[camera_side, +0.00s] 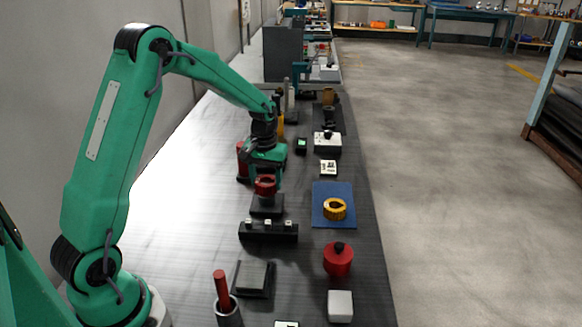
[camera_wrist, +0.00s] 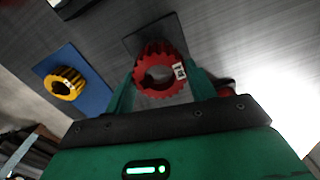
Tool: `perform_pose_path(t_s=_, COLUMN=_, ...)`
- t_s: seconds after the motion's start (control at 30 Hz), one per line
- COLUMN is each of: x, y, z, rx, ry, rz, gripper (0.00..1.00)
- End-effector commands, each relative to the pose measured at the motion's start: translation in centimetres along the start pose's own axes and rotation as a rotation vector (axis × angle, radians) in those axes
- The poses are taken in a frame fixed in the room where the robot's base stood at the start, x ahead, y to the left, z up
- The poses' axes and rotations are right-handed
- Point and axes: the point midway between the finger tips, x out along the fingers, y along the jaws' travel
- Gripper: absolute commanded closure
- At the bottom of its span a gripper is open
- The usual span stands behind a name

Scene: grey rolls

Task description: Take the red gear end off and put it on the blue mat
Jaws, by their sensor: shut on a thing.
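The red gear end (camera_side: 265,186) is a toothed ring with a hole and a small white label. In the wrist view the red gear end (camera_wrist: 147,84) sits between the two green fingers of my gripper (camera_wrist: 161,80), which is shut on it. In the side view my gripper (camera_side: 265,172) holds it at a dark square stand (camera_side: 267,209); I cannot tell whether they touch. The blue mat (camera_side: 323,191) lies to the right, with a yellow gear ring (camera_side: 335,209) on it. The mat (camera_wrist: 92,91) is at left in the wrist view.
A black rack with white pieces (camera_side: 268,231) stands just in front of the stand. A red canister (camera_side: 338,260) stands in front of the mat. A white-topped box (camera_side: 327,142) is behind it. The mat has bare room around the yellow ring.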

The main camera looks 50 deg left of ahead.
Motion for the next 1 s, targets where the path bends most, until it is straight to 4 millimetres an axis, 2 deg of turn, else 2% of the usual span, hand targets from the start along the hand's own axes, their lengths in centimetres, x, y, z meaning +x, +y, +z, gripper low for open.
perform_pose_path(t_s=0.2, x=-3.2, y=0.0, z=-0.1, rx=0.0, ry=0.007, rz=0.002, gripper=0.79)
perform_pose_path(t_s=0.7, x=-8.0, y=5.7, z=6.3, rx=0.004, ry=0.004, rz=0.002, gripper=0.79)
perform_pose_path(t_s=1.0, x=-9.7, y=7.5, z=8.5, rx=0.001, ry=0.003, rz=0.001, gripper=0.79)
